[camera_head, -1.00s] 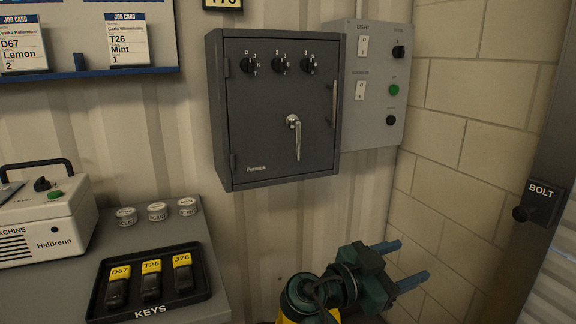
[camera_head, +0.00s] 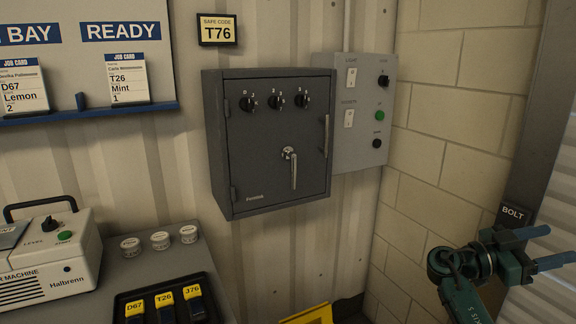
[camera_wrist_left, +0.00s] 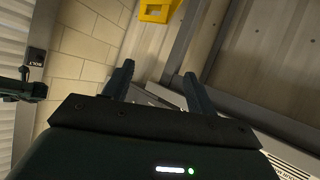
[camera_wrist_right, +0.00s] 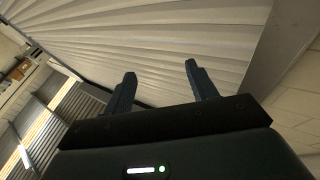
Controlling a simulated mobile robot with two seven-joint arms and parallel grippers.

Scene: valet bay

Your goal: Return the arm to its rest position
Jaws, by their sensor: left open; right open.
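My right gripper (camera_head: 556,246) is open and empty at the lower right of the head view, in front of the wall by the BOLT sign (camera_head: 514,214). Its open fingers also show in the right wrist view (camera_wrist_right: 161,72), with pale ribbed panelling beyond them. My left gripper (camera_wrist_left: 157,80) is outside the head view. In the left wrist view its fingers are apart with nothing between them. Part of my other arm shows at that view's left edge, close to the BOLT sign (camera_wrist_left: 36,57).
A grey safe (camera_head: 270,180) hangs on the wall, its door shut, beside a switch panel (camera_head: 365,145). The bench at left holds a machine (camera_head: 48,255), three small round tins and a key tray (camera_head: 118,308). A yellow object (camera_head: 312,315) shows at the bottom edge.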

